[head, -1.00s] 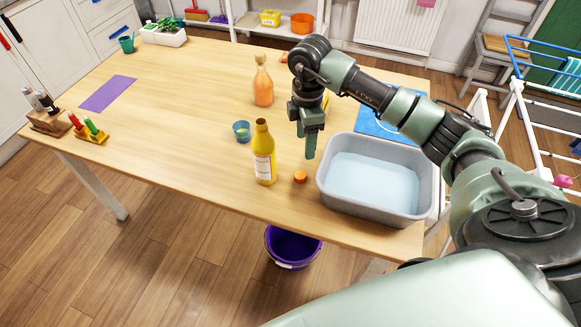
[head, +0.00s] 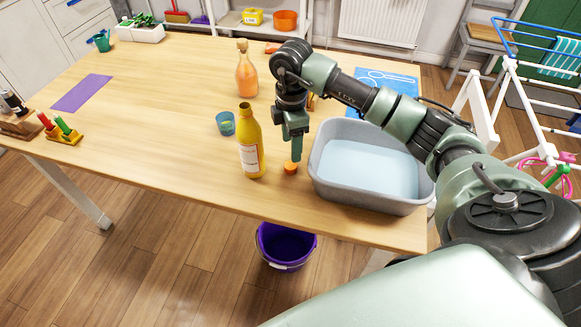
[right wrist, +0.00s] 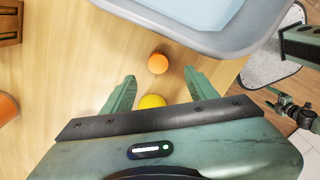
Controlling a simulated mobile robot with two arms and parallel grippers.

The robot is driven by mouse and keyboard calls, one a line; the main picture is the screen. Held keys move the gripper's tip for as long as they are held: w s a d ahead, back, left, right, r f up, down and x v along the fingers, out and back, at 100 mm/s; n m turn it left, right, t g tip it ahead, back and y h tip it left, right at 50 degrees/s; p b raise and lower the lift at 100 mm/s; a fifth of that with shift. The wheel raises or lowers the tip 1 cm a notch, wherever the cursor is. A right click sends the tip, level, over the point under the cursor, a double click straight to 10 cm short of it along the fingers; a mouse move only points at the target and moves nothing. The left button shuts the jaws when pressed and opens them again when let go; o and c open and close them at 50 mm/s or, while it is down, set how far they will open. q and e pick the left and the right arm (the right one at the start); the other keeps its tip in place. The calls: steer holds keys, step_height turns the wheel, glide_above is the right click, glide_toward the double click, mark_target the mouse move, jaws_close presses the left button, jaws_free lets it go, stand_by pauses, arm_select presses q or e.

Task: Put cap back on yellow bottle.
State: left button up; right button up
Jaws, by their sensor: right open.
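The yellow bottle (head: 249,148) stands upright and uncapped on the wooden table in the head view. A small orange cap (head: 290,168) lies on the table just right of it. My right gripper (head: 295,155) points down close above the cap, apart from the bottle. In the right wrist view, its fingers (right wrist: 160,82) are open with nothing held. The orange cap (right wrist: 158,62) shows just beyond the gap between the fingertips. A yellow round shape, apparently the bottle (right wrist: 152,101), is mostly hidden behind the gripper body. My left gripper is not in view.
A grey tub (head: 372,195) with pale blue contents stands close right of the cap. A blue cup (head: 226,124) and a capped orange bottle (head: 246,75) stand behind the yellow bottle. The table's left part has wide clear room. A purple bucket (head: 284,248) is on the floor below.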

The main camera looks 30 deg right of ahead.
mark_target(290, 165)
steer(key=shift+f, duration=1.3)
steer(key=shift+w+f+p, duration=0.2)
steer(key=shift+f+p, duration=0.4)
steer(key=shift+f, duration=2)
jaws_close()
